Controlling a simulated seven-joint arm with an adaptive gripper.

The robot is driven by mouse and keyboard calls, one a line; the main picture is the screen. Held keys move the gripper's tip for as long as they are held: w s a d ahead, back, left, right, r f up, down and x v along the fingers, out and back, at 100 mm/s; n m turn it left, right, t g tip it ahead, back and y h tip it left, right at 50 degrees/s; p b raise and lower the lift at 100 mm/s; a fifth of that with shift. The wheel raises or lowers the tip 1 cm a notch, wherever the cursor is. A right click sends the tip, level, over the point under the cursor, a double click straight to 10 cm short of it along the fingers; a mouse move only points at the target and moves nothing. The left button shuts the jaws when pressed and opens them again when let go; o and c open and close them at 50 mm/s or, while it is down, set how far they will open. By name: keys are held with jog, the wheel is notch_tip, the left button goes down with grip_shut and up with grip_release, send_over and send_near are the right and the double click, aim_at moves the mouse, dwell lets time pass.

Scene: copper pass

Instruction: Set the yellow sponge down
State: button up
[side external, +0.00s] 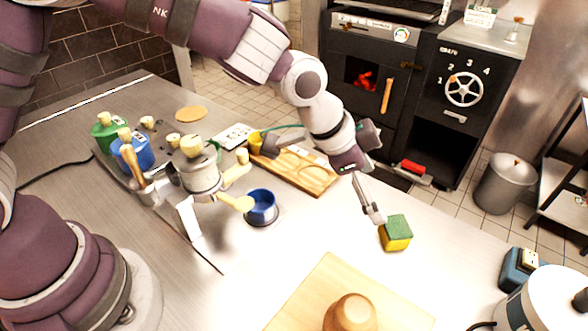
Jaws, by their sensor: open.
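The yellow sponge (397,241) has a green top layer. It appears to rest on the steel counter, right of the wooden board and behind the light cutting board. My gripper (322,184) is open, its two fingers spread wide apart. One fingertip is close to the sponge's upper left side; I cannot tell whether it touches. The other finger is far to the left, over the wooden board's back end. Nothing shows held between the fingers.
A blue bowl (261,206) and a grinder-like machine (200,176) stand left. The compartmented wooden board (318,184) lies under my gripper. A light cutting board (327,277) with a round wooden piece (351,313) is in front. A white-topped appliance (548,300) stands at right.

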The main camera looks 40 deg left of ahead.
jog(key=s+a+r+n+t+y, duration=0.1)
jog(key=s+a+r+n+y, duration=0.15)
jog(key=a+r, duration=0.45)
jog(key=s+a+r+n+y, duration=0.1)
jog(key=s+a+r+n, duration=0.1)
jog(key=s+a+n, duration=0.6)
jog(key=s+a, duration=0.5)
jog(key=a, duration=0.1)
jog(key=shift+s+r+y, duration=0.15)
jog(key=shift+r+y, duration=0.2)
